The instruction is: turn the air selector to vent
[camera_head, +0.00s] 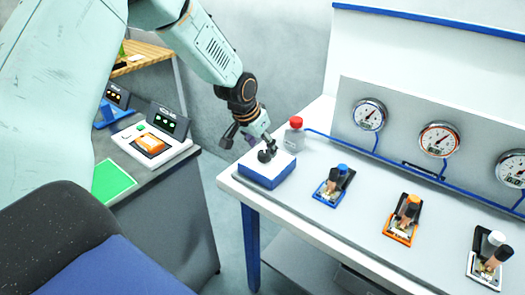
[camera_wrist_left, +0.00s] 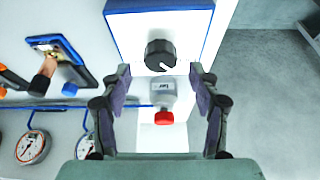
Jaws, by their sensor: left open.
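The air selector looks to be the black round knob (camera_wrist_left: 160,55) on top of a white box with a blue base (camera_head: 266,175), at the near left corner of the bench. A light mark shows on the knob's lower edge in the left wrist view; position labels cannot be read. The knob also shows in the head view (camera_head: 267,155), partly behind my gripper. My left gripper (camera_head: 248,143) is open just above the knob. In the left wrist view its fingers (camera_wrist_left: 160,76) are spread wide, with the knob ahead between them, apparently untouched. My right gripper is not in view.
A small grey bottle with a red cap (camera_head: 296,134) stands right behind the box. Several lever valves, one with a blue knob (camera_head: 335,185), sit along the bench (camera_head: 340,235). Gauges (camera_head: 369,115) line the panel behind. A side table at left holds a switch box (camera_head: 152,143).

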